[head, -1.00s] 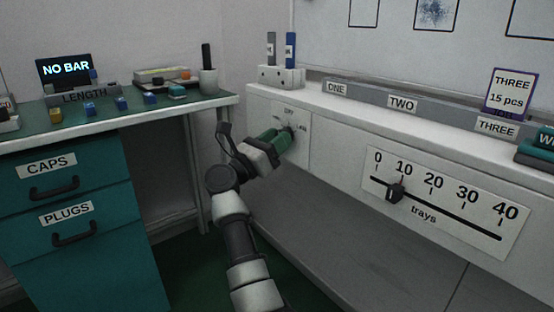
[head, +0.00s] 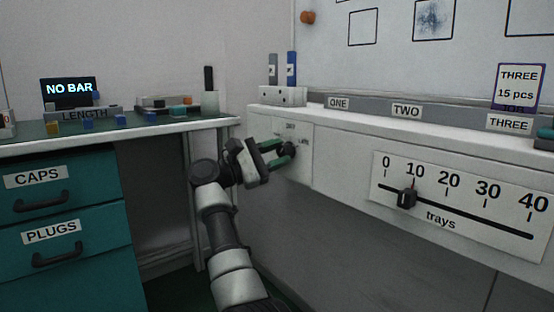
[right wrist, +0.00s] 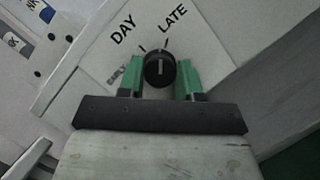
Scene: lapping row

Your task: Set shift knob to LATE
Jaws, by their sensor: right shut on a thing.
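The black round shift knob (head: 289,149) is on a white panel (head: 302,170) at the left end of the long white bench front. In the right wrist view the knob (right wrist: 159,70) has a white pointer line facing straight up, between the DAY and LATE ticks and nearer the LATE tick. The words DAY, LATE and a partly hidden EARLY are printed around it. My right gripper (head: 279,157) has its green fingers on both sides of the knob, shut on it; the fingers also show in the right wrist view (right wrist: 161,80). My left gripper is out of view.
A trays slider (head: 407,197) is on the bench front to the right. A teal drawer cabinet (head: 65,225) is at left under the green-topped table. The space in front of the knob panel holds only my arm.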

